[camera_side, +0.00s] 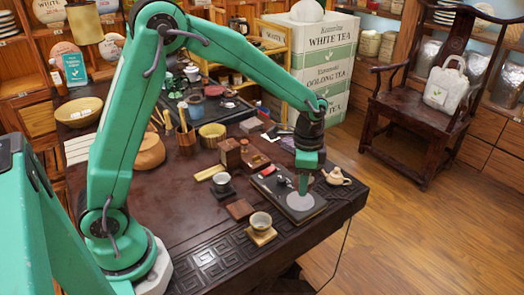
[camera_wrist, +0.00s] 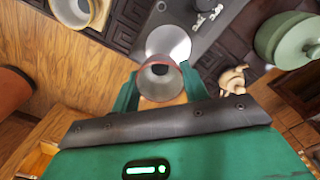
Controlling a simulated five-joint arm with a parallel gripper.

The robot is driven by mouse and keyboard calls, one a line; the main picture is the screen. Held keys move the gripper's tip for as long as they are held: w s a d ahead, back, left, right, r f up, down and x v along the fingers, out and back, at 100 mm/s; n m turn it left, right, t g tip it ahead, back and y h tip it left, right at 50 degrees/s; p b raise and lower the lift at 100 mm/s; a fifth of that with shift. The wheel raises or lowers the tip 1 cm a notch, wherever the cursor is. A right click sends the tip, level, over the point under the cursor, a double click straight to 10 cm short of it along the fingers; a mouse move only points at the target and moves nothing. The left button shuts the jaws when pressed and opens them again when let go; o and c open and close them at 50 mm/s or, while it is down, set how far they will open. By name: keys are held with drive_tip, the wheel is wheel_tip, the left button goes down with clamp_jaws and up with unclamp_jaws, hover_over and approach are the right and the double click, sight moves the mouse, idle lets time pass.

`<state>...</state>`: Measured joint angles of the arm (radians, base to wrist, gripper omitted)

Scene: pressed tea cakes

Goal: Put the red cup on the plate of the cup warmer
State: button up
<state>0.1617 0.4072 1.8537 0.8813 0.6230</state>
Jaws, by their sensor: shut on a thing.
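My gripper (camera_wrist: 160,88) is shut on the red cup (camera_wrist: 160,80), whose open mouth faces the wrist camera. In the side view my gripper (camera_side: 304,182) points down over the cup warmer (camera_side: 279,198), a dark flat slab near the table's right front corner. I cannot make out the cup there. The warmer's plate (camera_side: 300,203) is a pale grey disc directly below my fingers. In the wrist view the plate (camera_wrist: 168,41) shows just beyond the cup, whose rim covers part of its near edge. I cannot tell whether the cup touches the plate.
A small clay teapot (camera_side: 337,177) stands right of the warmer. A pale cup (camera_side: 260,221) on a wooden coaster stands to its front left, and another cup (camera_side: 222,182) stands farther left. A green lidded pot (camera_wrist: 290,42) shows at the wrist view's upper right.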

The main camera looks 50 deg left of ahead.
sight(300, 200)
drive_tip(key=shift+w+a+f, duration=0.45)
drive_tip(key=shift+a, duration=0.1)
drive_tip(key=shift+f, duration=0.1)
drive_tip(key=shift+f, duration=1.9)
drive_tip(key=shift+f, duration=0.15)
drive_tip(key=o, duration=1)
